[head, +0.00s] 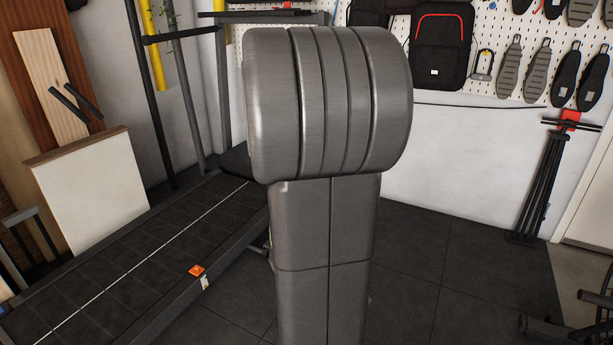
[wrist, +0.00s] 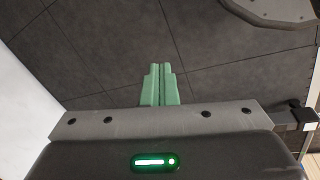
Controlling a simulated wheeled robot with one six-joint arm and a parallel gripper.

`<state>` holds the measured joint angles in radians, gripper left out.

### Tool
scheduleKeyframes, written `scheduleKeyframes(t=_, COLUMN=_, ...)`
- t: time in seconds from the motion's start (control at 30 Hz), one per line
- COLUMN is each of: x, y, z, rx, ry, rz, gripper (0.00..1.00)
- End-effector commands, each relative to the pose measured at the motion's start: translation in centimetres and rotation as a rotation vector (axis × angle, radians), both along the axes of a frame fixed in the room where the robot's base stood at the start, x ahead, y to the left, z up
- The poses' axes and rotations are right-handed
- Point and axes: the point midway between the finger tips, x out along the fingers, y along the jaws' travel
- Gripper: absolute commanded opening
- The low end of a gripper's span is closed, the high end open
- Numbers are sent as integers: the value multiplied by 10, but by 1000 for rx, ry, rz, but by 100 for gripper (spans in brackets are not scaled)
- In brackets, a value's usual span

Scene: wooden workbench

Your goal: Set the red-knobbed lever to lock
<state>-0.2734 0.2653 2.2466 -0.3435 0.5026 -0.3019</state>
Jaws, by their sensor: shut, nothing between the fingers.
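My gripper (wrist: 159,72) shows in the wrist view with its two green fingers shut together, nothing between them. It points out over dark floor tiles. In the head view my grey arm fills the middle and hides what is behind it; the gripper is not seen there. I see no red-knobbed lever and no lock marking in either view.
A treadmill-like dark track (head: 130,255) with an orange piece (head: 196,270) lies at left. A white-faced board (head: 90,195) leans behind it. A pegboard with a black backpack (head: 440,50) is at the back. A folded black stand (head: 540,185) leans at right.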

Motion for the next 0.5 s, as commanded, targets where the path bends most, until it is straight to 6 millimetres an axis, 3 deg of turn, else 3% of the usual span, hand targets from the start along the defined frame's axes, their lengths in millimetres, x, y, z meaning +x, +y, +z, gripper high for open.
scheduleKeyframes(t=0.1, x=28, y=34, z=-22, rx=-61, ry=33, rz=261, gripper=0)
scheduleKeyframes(t=0.23, x=50, y=75, z=-50, rx=-112, ry=61, rz=549, gripper=0)
scheduleKeyframes(t=0.4, x=62, y=135, z=-97, rx=-159, ry=106, rz=932, gripper=0)
scheduleKeyframes(t=0.5, x=59, y=171, z=-128, rx=-174, ry=136, rz=1159, gripper=0)
